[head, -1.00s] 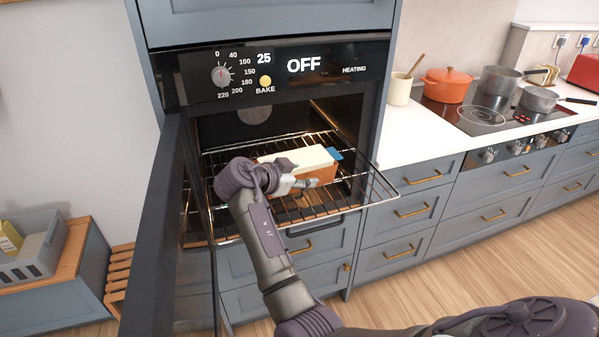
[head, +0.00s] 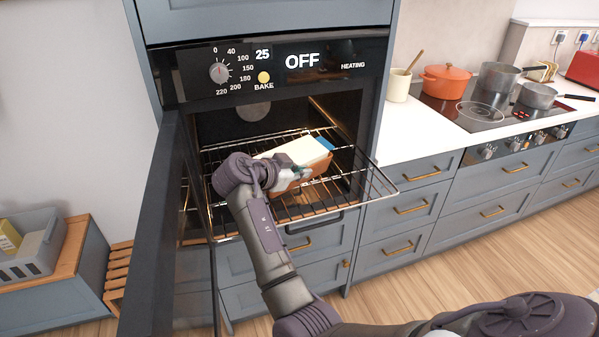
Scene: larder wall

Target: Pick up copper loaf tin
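The copper loaf tin (head: 321,168) is on the pulled-out wire rack of the open oven. It has a pale, flat top and a blue piece at its far right end, and it lies at an angle across the rack. My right gripper (head: 299,173) is at the near side of the tin, apparently touching it. The fingers are small and partly lost against the tin, so I cannot tell whether they are shut on it. My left gripper is not in view.
The wire rack (head: 345,196) sticks out of the oven, and the open oven door (head: 155,230) stands at its left. The oven panel (head: 275,70) reads OFF. Right of it, a counter holds a cream pot (head: 398,87), an orange pot (head: 446,83) and grey pans (head: 497,80).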

